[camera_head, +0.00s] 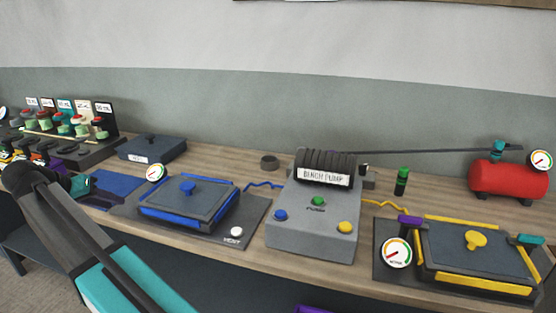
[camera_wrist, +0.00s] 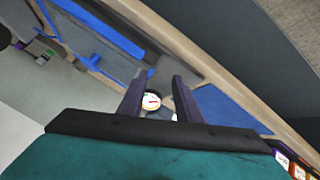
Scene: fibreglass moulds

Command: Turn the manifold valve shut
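No part is labelled as the manifold valve, so I cannot tell which one it is. Teal handles show on the red tank (camera_head: 494,182) and at the right corner of the yellow-edged mould (camera_head: 470,257); a purple handle (camera_head: 410,221) is at that mould's left corner. My gripper (camera_wrist: 163,78) is open, with two dark fingers apart. In the wrist view a round white gauge (camera_wrist: 152,100) shows between the fingers, with no grip visible. It stands by the blue-edged mould (camera_head: 190,203). In the head view my arm reaches in from the lower left, and its end is partly hidden.
The grey bench pump (camera_head: 313,215) stands mid-bench, with blue and yellow hoses at its sides. A blue mat (camera_wrist: 225,108) lies beside the gauge. A rack of red-topped bottles (camera_head: 78,125) and a dark flat box (camera_head: 152,148) stand at the left. A green-capped bottle (camera_head: 402,181) stands behind.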

